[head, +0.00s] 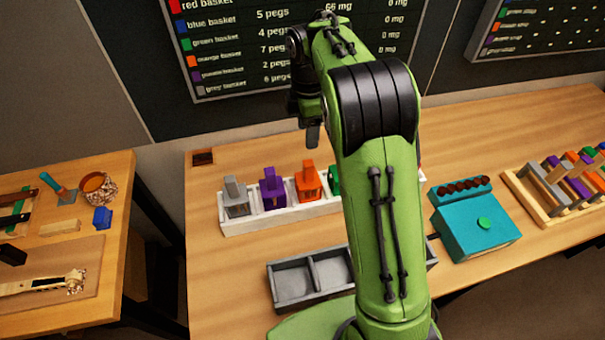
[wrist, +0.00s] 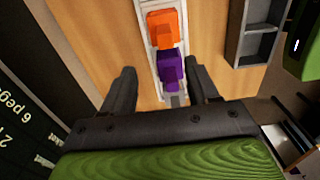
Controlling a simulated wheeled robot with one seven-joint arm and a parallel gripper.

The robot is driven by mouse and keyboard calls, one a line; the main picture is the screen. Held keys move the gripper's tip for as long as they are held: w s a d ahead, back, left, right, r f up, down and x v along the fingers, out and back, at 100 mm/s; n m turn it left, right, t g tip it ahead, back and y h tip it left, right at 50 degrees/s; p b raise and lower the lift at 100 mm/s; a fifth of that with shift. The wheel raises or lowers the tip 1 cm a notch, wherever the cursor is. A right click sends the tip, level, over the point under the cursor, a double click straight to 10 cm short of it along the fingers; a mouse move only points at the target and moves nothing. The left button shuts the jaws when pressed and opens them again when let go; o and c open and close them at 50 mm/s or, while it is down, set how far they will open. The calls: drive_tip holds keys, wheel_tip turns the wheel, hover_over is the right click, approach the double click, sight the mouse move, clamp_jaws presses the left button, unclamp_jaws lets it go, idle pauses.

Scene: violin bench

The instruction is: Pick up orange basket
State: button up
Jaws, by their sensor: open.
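The orange basket (head: 308,182) stands upright in the white rack (head: 262,221) on the bench, between the purple basket and the green basket. In the wrist view the orange basket (wrist: 163,28) is at the top, ahead of and beyond my fingertips. My gripper (wrist: 160,82) is open and empty, with its two fingers apart on either side of the rack's line. In the head view my gripper (head: 310,135) hangs above and behind the orange basket, partly hidden by my arm. The purple basket (wrist: 171,70) lies nearer my fingers in the wrist view.
The grey basket (head: 235,198) and green basket (head: 334,181) share the rack; my arm hides its right part. A grey divided tray (head: 291,284) lies in front. A teal box (head: 480,228) and a wooden rack (head: 521,184) with coloured pieces stand right. A listing board (head: 270,50) is behind.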

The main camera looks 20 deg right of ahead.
sight(308, 171)
wheel_tip(308, 171, down, 9)
drive_tip(key=shift+s+f+b, duration=0.15)
drive_tip(key=shift+f+b, duration=0.05)
drive_tip(key=shift+b, duration=0.65)
drive_tip(key=f, duration=0.5)
drive_tip(key=shift+s+f+b, duration=0.2)
drive_tip(key=shift+s+b, duration=0.05)
drive_tip(key=shift+b, duration=0.1)
drive_tip(key=shift+s+r, duration=0.1)
drive_tip(key=shift+c, duration=0.2)
clamp_jaws()
